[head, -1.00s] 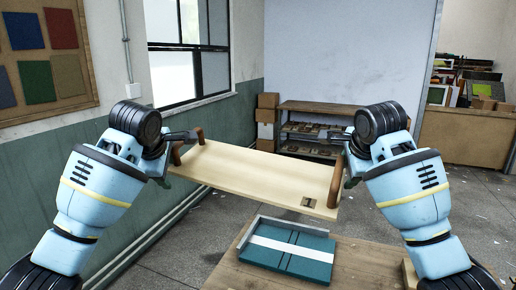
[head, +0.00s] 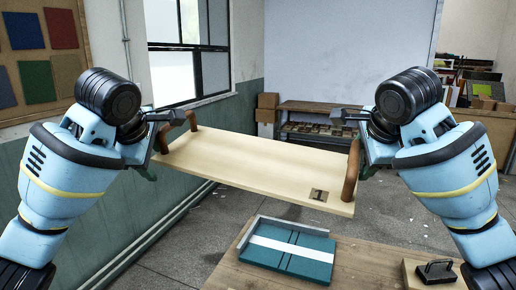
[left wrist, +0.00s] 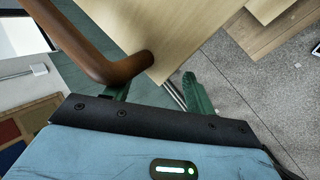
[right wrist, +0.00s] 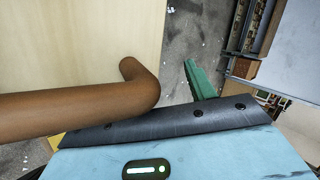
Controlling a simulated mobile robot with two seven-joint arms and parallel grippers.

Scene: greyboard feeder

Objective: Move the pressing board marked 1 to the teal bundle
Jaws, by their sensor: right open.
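The pressing board (head: 262,165) is a pale wooden plank with a brown handle at each end and a small dark marked plate (head: 318,195) near its right front corner; the mark is too small to read. It is in the air, slightly tilted. My left gripper (head: 160,145) is at the left handle (left wrist: 100,62), its fingers apart around it. My right gripper (head: 362,145) is open at the right handle (right wrist: 85,103); the handle hides part of its jaws. The teal bundle (head: 272,261), with a white band across it, lies on the table below the board.
The wooden table (head: 350,262) carries a grey angled fence (head: 290,226) along the bundle's back and left. A shelf (head: 310,125) stands far behind. Open floor lies beyond the table.

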